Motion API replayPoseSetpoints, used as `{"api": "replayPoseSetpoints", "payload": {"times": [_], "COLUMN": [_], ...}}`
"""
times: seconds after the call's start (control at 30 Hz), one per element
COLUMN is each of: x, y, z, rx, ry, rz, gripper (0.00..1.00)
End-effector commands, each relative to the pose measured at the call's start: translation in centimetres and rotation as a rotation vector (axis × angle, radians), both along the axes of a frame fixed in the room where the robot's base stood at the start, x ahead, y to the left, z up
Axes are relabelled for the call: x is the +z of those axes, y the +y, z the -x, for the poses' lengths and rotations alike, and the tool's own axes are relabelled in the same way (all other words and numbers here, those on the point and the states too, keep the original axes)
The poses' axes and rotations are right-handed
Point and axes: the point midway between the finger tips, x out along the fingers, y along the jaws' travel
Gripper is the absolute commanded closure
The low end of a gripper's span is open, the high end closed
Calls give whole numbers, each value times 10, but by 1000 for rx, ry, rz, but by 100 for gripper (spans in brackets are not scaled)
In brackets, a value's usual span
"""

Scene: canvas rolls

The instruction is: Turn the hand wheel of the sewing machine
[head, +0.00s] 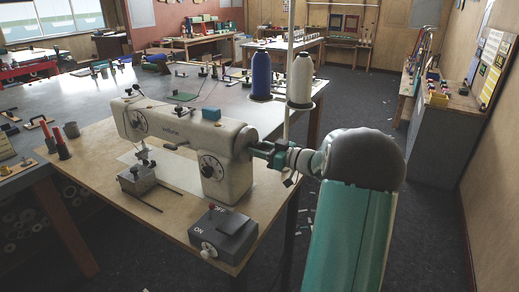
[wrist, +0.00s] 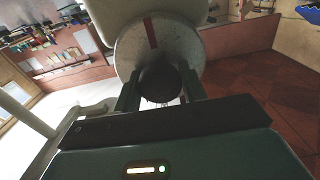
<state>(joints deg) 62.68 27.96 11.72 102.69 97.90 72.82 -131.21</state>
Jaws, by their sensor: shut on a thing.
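The cream sewing machine (head: 185,140) stands on a wooden table top (head: 112,160). Its hand wheel is at the right end of the machine, largely hidden by my gripper in the head view. In the wrist view the hand wheel (wrist: 188,42) is a grey disc with a red mark (wrist: 151,33) near its top, slightly left of centre, and a dark round knob (wrist: 160,80) in front. My gripper (head: 262,150) reaches in from the right. In the wrist view its fingers (wrist: 160,92) stand on both sides of the knob and are shut on it.
A dark control box (head: 223,232) with ON and OFF marks sits at the table's front right corner. Blue (head: 261,76) and white (head: 300,80) thread cones stand behind my arm. The floor (head: 360,100) behind to the right is mostly open.

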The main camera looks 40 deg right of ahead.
Motion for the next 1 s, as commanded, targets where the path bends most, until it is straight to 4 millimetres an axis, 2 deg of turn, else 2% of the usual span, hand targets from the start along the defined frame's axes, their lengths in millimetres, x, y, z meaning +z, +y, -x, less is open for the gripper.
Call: {"api": "replayPoseSetpoints", "payload": {"times": [0.37,1.0], "x": [-1,-1], "y": [0,0], "z": [0,1], "rx": [0,0], "ry": [64,266], "rz": [-176,-739], "gripper": [81,81]}}
